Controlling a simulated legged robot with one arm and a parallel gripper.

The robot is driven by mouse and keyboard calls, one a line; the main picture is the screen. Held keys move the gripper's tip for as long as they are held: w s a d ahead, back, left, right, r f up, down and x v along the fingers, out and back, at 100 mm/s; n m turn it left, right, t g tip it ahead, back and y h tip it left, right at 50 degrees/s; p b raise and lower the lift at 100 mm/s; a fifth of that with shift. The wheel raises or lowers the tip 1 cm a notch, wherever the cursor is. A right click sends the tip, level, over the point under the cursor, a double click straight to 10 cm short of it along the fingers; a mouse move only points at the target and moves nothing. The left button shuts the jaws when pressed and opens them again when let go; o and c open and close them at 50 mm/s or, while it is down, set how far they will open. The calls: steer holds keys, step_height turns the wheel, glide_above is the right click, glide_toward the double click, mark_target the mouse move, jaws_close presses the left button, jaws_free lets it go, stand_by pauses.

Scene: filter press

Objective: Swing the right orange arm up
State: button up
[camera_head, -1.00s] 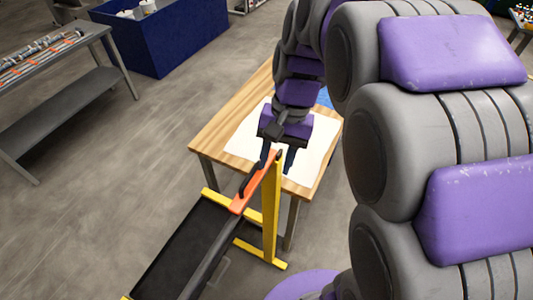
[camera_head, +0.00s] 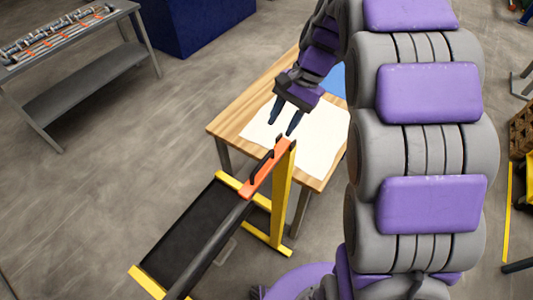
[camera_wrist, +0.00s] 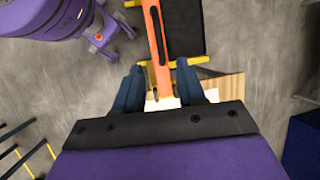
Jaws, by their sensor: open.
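The orange arm (camera_head: 265,172), with a dark handle on its side, lies at a slant along the top of the yellow upright (camera_head: 282,195). A dark bar (camera_head: 215,250) runs on from its lower end. My gripper (camera_head: 282,128) is open and empty, its two dark fingers just above the arm's upper end in the head view. In the wrist view the orange arm (camera_wrist: 157,45) shows between my two blue fingers (camera_wrist: 161,85), nearer the left one. No touch is visible; the depth between them is hard to tell.
A wooden table (camera_head: 228,125) with a white sheet (camera_head: 315,150) stands just behind the upright. The yellow-edged black tray (camera_head: 190,230) lies below the arm. A grey bench (camera_head: 85,85) and a blue bin (camera_head: 200,25) stand at the back left. Floor on the left is clear.

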mark_target(264, 159)
steer(key=b+x, duration=0.1)
steer(key=x, duration=1)
steer(key=shift+s+f, duration=0.1)
steer(key=shift+f, duration=0.05)
steer(key=shift+c, duration=0.5)
jaws_close()
